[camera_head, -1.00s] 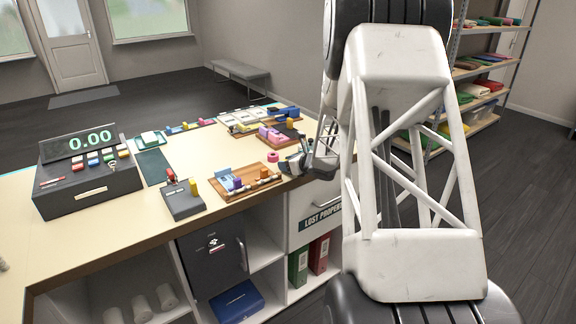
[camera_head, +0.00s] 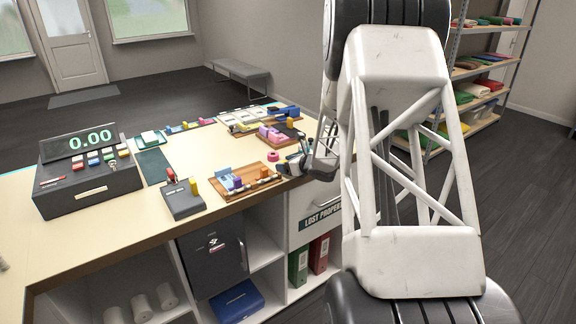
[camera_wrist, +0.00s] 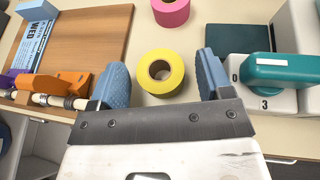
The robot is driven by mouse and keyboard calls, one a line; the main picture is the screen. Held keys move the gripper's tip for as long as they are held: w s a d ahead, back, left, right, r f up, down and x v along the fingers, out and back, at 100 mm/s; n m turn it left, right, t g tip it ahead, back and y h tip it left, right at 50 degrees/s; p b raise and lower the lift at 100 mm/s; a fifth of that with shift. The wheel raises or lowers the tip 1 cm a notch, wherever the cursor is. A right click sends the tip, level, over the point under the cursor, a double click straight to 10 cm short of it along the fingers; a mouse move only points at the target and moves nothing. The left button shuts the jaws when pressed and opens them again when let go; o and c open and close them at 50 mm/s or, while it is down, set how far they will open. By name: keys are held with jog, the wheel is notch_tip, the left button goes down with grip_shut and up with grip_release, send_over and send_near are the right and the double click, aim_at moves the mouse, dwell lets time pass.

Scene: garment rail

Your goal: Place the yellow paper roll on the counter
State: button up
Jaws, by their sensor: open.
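The yellow paper roll (camera_wrist: 158,72) shows in the wrist view, flat with its hole facing the camera. It appears to lie on the pale counter (camera_wrist: 198,18) near its front edge. My gripper (camera_wrist: 161,72) is open, with one blue finger on each side of the roll and a visible gap to each. In the head view my gripper (camera_head: 297,164) is small at the counter's right front corner, and I cannot make out the yellow roll there. The counter (camera_head: 110,232) is also in the head view.
A pink roll (camera_wrist: 171,10) lies just beyond the yellow one. A wooden board (camera_wrist: 103,38) with small items is at left. A teal-topped device (camera_wrist: 280,70) and a dark green pad (camera_wrist: 231,38) are at right. The cash register (camera_head: 88,190) is far left.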

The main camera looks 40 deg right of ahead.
jog(key=shift+r, duration=0.15)
jog(key=v, duration=1.2)
dwell(0.6)
jog(key=s+a+r+m+g+h, duration=0.35)
jog(key=a+r+m+h, duration=0.35)
jog(key=a+r+m, duration=0.95)
jog(key=s+a+f+m+g+y, duration=0.1)
jog(key=s+a+m+g+y, duration=0.1)
jog(key=s+a+m, duration=0.9)
jog(key=s+a+f+m+g+y, duration=0.1)
jog(key=s+a+m+g, duration=0.4)
jog(key=s+a+m, duration=0.6)
jog(key=s+a+y, duration=0.1)
jog(key=s+a, duration=0.1)
jog(key=s, duration=0.5)
jog(key=shift+a+f, duration=0.15)
jog(key=shift+a, duration=0.2)
